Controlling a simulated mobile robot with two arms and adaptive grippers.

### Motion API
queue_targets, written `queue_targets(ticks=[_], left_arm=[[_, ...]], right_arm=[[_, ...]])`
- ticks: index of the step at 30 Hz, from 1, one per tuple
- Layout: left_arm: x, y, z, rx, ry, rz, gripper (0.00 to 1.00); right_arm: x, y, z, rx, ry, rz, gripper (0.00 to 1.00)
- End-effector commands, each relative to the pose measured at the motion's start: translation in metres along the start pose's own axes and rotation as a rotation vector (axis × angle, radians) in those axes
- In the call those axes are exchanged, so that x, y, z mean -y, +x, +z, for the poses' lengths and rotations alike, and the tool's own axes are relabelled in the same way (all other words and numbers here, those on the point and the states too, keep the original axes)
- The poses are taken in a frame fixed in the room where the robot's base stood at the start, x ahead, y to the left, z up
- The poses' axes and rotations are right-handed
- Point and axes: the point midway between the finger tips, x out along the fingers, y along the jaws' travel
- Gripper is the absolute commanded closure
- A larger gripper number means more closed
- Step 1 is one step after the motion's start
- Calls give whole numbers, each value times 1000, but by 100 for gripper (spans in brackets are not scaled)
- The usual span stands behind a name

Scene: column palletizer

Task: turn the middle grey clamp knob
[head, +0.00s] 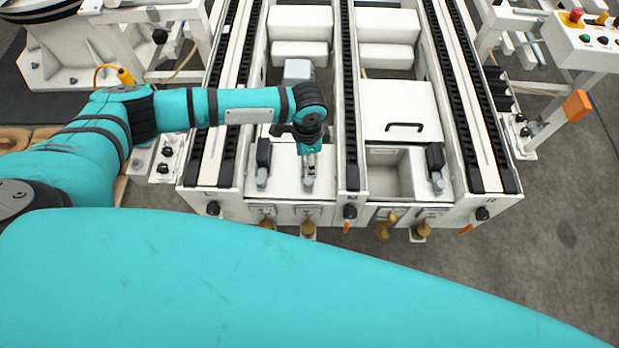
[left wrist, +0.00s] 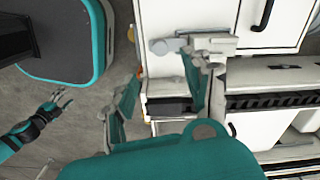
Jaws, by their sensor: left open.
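Grey clamp knobs stand along the front of the white frame in the head view. The middle grey knob (head: 308,183) is in the left bay, beside a left grey knob (head: 262,180); a right grey knob (head: 437,186) is in the right bay. My left gripper (head: 309,158) points down just over the middle knob, open; whether its fingers touch the knob cannot be told. In the left wrist view the open fingers of my left gripper (left wrist: 165,85) show near the frame, with the knob not clearly identifiable. My right gripper (left wrist: 64,101) hangs open and empty over the floor.
Black chain rails (head: 347,90) flank the bays. A white lid with a black handle (head: 404,127) covers part of the right bay. Brass knobs (head: 308,229) line the front edge. A control box (head: 590,42) stands at far right. Floor in front is free.

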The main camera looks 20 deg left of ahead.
Motion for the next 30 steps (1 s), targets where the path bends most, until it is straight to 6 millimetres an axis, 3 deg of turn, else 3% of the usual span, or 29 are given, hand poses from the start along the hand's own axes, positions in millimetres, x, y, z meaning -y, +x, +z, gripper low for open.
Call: queue_targets(ticks=[9, 15, 21, 30], left_arm=[[0, 73, -1, 1, 0, 0, 49], [0, 104, -1, -1, 0, 0, 49], [0, 116, -2, -3, 0, -1, 49], [0, 117, -1, -3, 0, -1, 52]], right_arm=[[5, 11, -6, -9, 0, -5, 43], [6, 16, -6, -10, 1, -7, 43], [6, 18, -6, -11, 0, -6, 43], [4, 17, -6, -11, 0, -4, 43]])
